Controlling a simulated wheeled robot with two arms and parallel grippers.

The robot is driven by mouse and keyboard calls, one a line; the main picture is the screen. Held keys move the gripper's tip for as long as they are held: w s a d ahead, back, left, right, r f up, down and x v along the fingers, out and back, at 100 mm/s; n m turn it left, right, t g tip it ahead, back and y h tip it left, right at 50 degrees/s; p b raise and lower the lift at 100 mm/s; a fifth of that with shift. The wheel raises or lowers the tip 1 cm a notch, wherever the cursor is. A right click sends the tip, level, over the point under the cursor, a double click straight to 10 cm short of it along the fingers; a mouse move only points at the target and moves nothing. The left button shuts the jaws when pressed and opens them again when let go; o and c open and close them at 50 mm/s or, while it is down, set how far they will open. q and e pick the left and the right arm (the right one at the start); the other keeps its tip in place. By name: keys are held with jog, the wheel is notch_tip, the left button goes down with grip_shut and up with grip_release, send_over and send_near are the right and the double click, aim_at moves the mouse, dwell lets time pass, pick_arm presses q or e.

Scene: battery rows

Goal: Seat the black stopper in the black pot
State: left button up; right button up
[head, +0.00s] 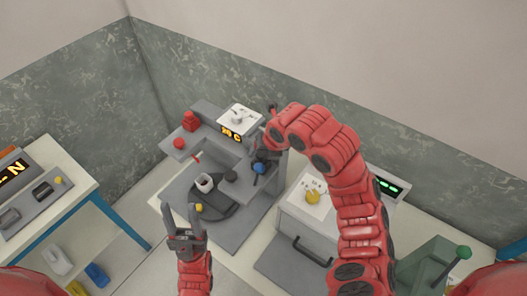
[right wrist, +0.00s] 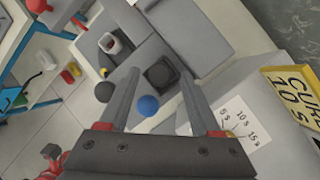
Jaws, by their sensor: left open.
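A small dark round knob-like piece (head: 231,175) sits beside the machine's grey plate in the head view. The right wrist view shows a dark ball (right wrist: 104,91) and a dark square piece with a round centre (right wrist: 160,73). I cannot tell for certain which is the black stopper or the black pot. My left gripper (head: 182,212) is open and empty, in front of the machine. My right gripper (head: 264,160) is over the machine, its fingers spread (right wrist: 158,95) with nothing gripped. A blue ball (right wrist: 148,105) shows between the fingers, apart from both.
A light-rimmed cup (head: 204,183) stands on a dark round base (head: 213,208). A white box with a dial (head: 240,117) rises behind it. A second unit with a yellow knob (head: 312,197) stands right.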

jog(key=shift+d+r, duration=0.1)
jog(key=shift+r, duration=0.25)
jog(key=v, duration=1.1)
jog(key=shift+s+r+p, duration=0.15)
jog(key=shift+s+p, duration=0.05)
jog(key=shift+p, duration=0.15)
